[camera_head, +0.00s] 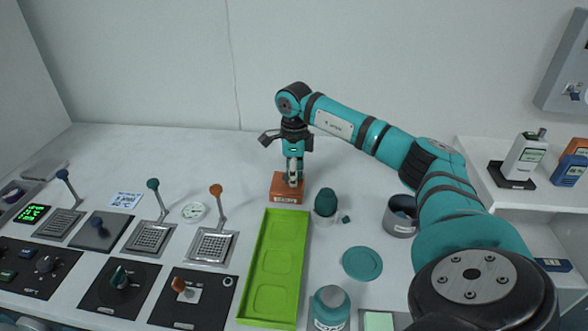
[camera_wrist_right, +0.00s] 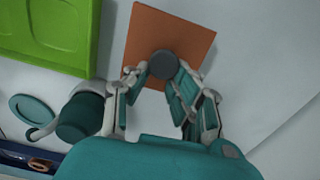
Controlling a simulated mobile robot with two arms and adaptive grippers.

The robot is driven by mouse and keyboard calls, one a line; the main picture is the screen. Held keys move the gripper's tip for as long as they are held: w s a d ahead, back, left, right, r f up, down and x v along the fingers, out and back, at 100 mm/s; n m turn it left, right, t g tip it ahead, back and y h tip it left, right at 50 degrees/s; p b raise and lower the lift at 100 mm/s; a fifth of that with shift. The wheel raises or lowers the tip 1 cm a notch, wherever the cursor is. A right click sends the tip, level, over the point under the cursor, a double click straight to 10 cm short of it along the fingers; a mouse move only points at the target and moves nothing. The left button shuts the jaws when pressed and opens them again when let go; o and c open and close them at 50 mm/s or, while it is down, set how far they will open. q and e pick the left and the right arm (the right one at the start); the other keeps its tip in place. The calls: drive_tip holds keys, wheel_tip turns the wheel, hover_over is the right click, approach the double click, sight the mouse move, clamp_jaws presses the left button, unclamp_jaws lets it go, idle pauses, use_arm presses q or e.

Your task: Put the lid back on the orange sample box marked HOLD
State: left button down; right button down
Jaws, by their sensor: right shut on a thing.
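The orange sample box (camera_head: 285,199) stands on the table just behind the green tray, with a small label on its front that is too small to read surely. My right gripper (camera_head: 294,179) points down over it. In the right wrist view, its fingers are shut on the round dark grey knob (camera_wrist_right: 164,64) of the flat orange lid (camera_wrist_right: 150,28). The lid is at the box top and covers the box from above in that view. Whether it rests on the rim or hangs slightly above is hard to tell. My left gripper is not in view.
The green tray (camera_head: 247,306) lies in front of the box. A dark teal jar (camera_head: 326,203), a teal disc (camera_head: 362,263), a grey cup (camera_head: 400,226) and a teal bottle (camera_head: 330,311) stand right of it. Lever panels (camera_head: 212,246) fill the left. The table behind the box is clear.

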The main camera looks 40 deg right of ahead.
idle(0.6)
idle(0.3)
drive_tip(key=c, duration=1.1)
unclamp_jaws()
drive_tip(key=shift+o, duration=0.5)
drive_tip(key=o, duration=0.4)
drive_tip(key=shift+r, duration=0.1)
drive_tip(key=shift+r+p, duration=3.05)
drive_tip(key=shift+r, duration=0.35)
